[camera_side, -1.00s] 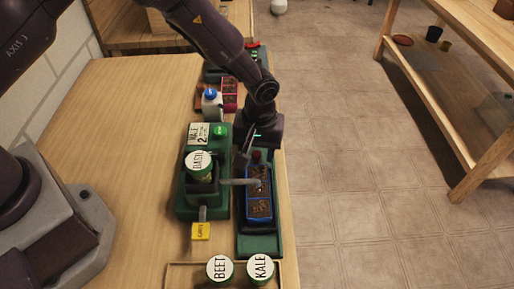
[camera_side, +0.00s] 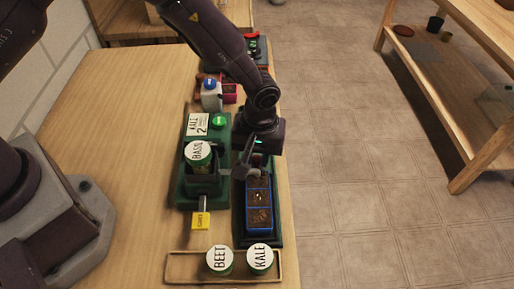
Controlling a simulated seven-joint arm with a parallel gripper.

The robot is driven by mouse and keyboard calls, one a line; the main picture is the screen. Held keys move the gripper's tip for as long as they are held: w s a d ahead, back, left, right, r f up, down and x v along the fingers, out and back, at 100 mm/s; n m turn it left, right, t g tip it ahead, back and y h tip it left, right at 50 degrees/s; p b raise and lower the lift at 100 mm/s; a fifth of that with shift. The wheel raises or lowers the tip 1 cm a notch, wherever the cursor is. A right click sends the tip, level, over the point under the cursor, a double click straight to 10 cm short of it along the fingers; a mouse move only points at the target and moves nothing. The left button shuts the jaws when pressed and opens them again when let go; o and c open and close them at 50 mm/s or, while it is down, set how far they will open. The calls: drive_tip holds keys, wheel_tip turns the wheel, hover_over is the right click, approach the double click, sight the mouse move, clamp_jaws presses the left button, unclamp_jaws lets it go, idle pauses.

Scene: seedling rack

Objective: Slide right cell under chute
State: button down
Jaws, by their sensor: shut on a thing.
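A blue three-cell tray (camera_side: 259,231) of brown soil lies lengthwise in a dark green channel (camera_side: 238,222). A pale speck shows in its middle cell. A sign (camera_side: 198,125) reads KALE 2, beside a lit green button (camera_side: 219,122).
Jars labelled BEET (camera_side: 219,259) and KALE (camera_side: 260,258) stand in a wooden frame (camera_side: 188,279) at the near end. A blue-capped white bottle (camera_side: 211,95) and a red tray (camera_side: 230,94) stand behind.

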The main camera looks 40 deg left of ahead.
drive_tip(key=shift+s+d, duration=0.2)
drive_tip(key=shift+d, duration=0.05)
drive_tip(key=c, duration=1.1)
unclamp_jaws()
drive_tip(key=shift+o, duration=0.6)
drive_tip(key=shift+a, duration=0.1)
drive_tip(key=shift+w+r, duration=0.1)
wheel_tip(320, 180, up, 13)
drive_tip(key=shift+d, duration=0.25)
drive_tip(key=shift+w, duration=0.1)
